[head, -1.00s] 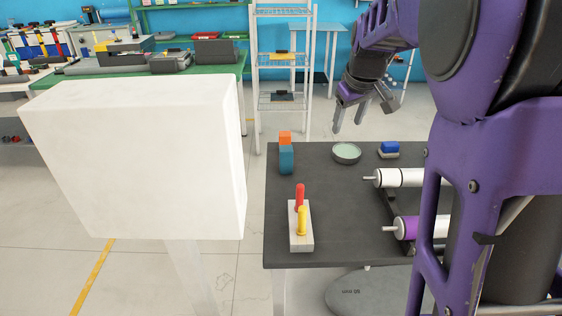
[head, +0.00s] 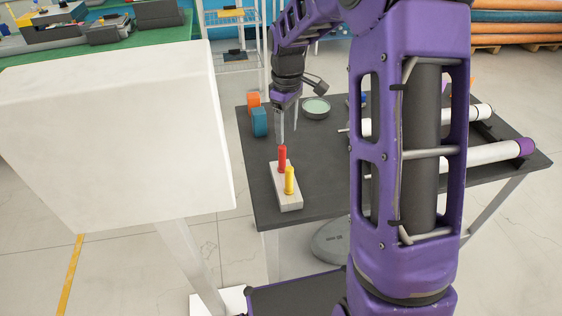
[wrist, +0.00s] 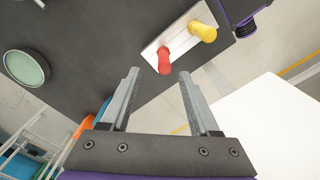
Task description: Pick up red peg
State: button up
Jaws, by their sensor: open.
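The red peg (head: 282,158) stands upright in a pale block (head: 289,204) on the dark table, behind a yellow peg (head: 289,181) in the same block. My gripper (head: 288,130) points down just behind and above the red peg. In the wrist view my gripper (wrist: 158,72) is open and empty. There the red peg (wrist: 165,63) shows just beyond and between the two fingertips, and the yellow peg (wrist: 203,32) is farther off to the right. I cannot tell if a finger touches the red peg.
An orange block (head: 253,99) and a teal block (head: 260,122) stand left of my gripper. A round pale green dish (head: 316,107) lies behind it to the right. White rollers (head: 480,154) lie on the right. A large white panel (head: 110,140) stands left of the table.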

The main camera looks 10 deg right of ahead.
aim_at(282, 161)
notch_tip(282, 161, down, 6)
jog(key=shift+f, duration=0.1)
jog(key=f, duration=0.2)
jog(key=a+f, duration=0.1)
jog(key=f, duration=0.1)
jog(key=shift+f, duration=0.6)
grip_shut()
